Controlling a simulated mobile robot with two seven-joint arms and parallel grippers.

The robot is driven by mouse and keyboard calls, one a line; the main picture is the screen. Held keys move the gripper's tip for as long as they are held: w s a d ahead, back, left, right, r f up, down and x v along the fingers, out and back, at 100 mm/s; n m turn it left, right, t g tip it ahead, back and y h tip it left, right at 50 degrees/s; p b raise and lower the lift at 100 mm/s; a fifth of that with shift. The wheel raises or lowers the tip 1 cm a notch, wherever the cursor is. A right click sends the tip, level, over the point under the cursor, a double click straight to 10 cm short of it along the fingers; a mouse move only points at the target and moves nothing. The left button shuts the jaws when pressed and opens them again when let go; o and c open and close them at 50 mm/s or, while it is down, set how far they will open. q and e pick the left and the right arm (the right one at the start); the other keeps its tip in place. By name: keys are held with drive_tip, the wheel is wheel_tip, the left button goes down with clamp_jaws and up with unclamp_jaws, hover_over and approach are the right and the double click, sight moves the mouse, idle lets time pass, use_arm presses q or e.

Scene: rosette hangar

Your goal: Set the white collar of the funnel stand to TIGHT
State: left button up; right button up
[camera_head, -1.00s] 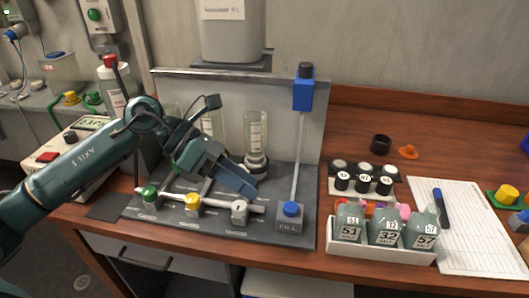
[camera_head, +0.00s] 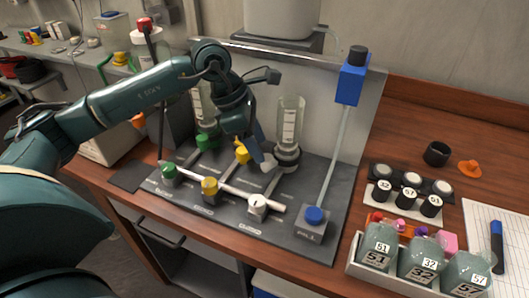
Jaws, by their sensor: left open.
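The funnel stand is a dark grey base (camera_head: 325,190) with a tall grey back plate. The front row on a pale pipe has a green (camera_head: 169,174), a yellow (camera_head: 210,188) and a white knob (camera_head: 257,204). My right gripper is out of view.
A clear glass cylinder (camera_head: 290,125) stands just right of the gripper. A slanted rod with a blue block (camera_head: 351,82) rises at the stand's right. A white tray (camera_head: 398,284) of numbered bottles and a rack of black-and-white vials stand further right.

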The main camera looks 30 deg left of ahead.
use_arm(q)
drive_tip(key=shift+x, duration=2.05)
drive_tip(key=shift+c, duration=0.2)
clamp_jaws()
